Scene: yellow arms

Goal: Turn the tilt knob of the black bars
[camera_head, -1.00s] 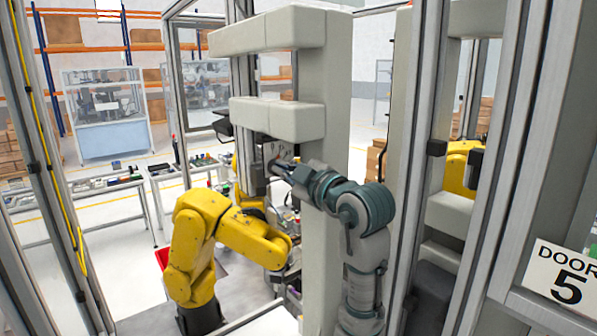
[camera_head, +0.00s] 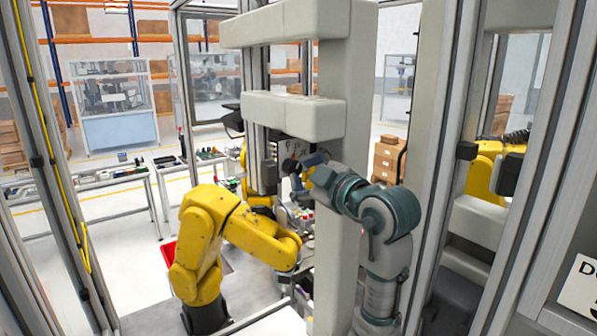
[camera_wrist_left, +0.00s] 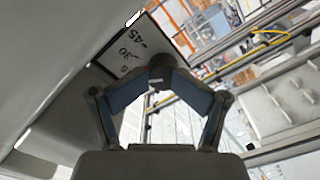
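In the wrist view, a dark round tilt knob (camera_wrist_left: 162,68) sits at the edge of a white scale plate (camera_wrist_left: 135,50) marked with numbers such as -45 and -30. The blue-padded fingers of my left gripper (camera_wrist_left: 162,80) slant in from both sides, and their tips meet the knob. In the head view my left gripper (camera_head: 303,170), on a grey-teal arm, is at the plate beside a thick pale upright. The knob is too small to make out there. I cannot pick out the black bars for certain. My right gripper is not in view.
A pale upright with two thick crosspieces (camera_head: 292,115) stands right by my left gripper. A yellow robot arm (camera_head: 215,240) stands below and left, and another yellow arm (camera_head: 487,178) is at the right. Metal frame posts (camera_head: 452,170) flank the scene.

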